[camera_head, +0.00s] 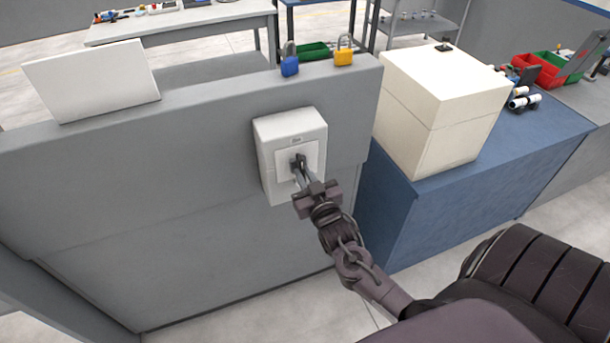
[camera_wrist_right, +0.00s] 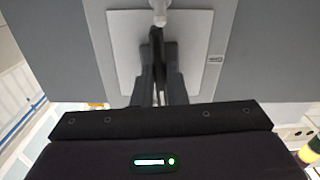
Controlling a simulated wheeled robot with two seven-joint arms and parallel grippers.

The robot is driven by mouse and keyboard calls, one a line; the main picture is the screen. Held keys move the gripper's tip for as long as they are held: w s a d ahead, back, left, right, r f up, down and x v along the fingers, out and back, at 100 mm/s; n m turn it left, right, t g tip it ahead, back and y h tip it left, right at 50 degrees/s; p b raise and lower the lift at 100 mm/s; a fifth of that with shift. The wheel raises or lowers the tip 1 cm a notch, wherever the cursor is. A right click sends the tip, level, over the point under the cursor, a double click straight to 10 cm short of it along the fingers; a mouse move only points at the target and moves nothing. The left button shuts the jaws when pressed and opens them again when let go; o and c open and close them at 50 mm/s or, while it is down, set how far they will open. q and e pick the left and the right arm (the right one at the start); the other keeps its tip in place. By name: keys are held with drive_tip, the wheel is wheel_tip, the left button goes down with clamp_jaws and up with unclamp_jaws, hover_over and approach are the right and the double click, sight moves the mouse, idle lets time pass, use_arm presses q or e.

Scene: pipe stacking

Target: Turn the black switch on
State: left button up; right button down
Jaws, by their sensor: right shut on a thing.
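A white switch box (camera_head: 268,160) is mounted on the grey panel's face, with a black switch (camera_head: 297,159) at its centre. My right gripper (camera_head: 301,172) reaches up to the box from the lower right and is shut on the black switch. In the right wrist view, the gripper's two fingers (camera_wrist_right: 161,85) close on the dark switch (camera_wrist_right: 156,42) in front of the light square plate (camera_wrist_right: 125,40). The fingers partly hide the switch, so its exact angle is hard to tell. My left gripper is not in view.
The grey panel (camera_head: 130,185) carries a blue padlock (camera_head: 289,66), a yellow padlock (camera_head: 343,56) and a white board (camera_head: 92,82) on top. A cream box (camera_head: 440,110) stands on a blue bench (camera_head: 450,215) to the right, near red and green bins (camera_head: 540,70).

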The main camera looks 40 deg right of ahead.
drive_tip(key=shift+m, duration=0.6)
drive_tip(key=shift+f, duration=0.1)
drive_tip(key=c, duration=1.5)
unclamp_jaws()
drive_tip(key=shift+o, duration=0.2)
drive_tip(key=shift+s+a, duration=0.1)
drive_tip(key=shift+s, duration=0.25)
drive_tip(key=b+v, duration=0.2)
drive_tip(key=v, duration=0.5)
drive_tip(key=shift+b, duration=0.3)
